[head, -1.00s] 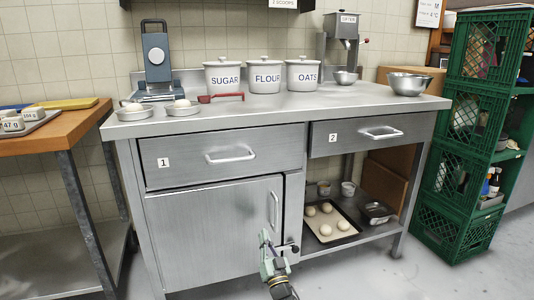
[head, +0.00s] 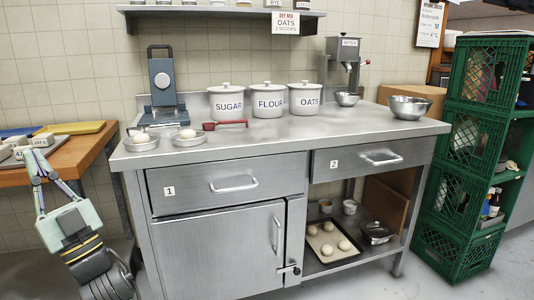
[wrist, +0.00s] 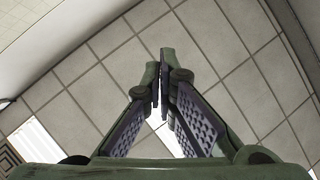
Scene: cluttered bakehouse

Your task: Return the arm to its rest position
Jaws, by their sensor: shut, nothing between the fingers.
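My gripper (head: 36,158) is at the left of the head view, pointing upward, with its pale green palm low and its fingers in front of the wooden table's right end. The fingers are shut and hold nothing. In the wrist view the fingers (wrist: 159,80) meet near their tips against a tiled ceiling. My arm reaches up from the lower left, left of the steel bench (head: 290,146) and apart from its drawers.
The wooden table (head: 82,155) stands close by the gripper. The bench carries a waffle-iron-like press (head: 162,82), two dough pans, lidded jars and a steel bowl (head: 410,107). Green crates (head: 470,140) stand at right. Floor in front of the lower shelf is clear.

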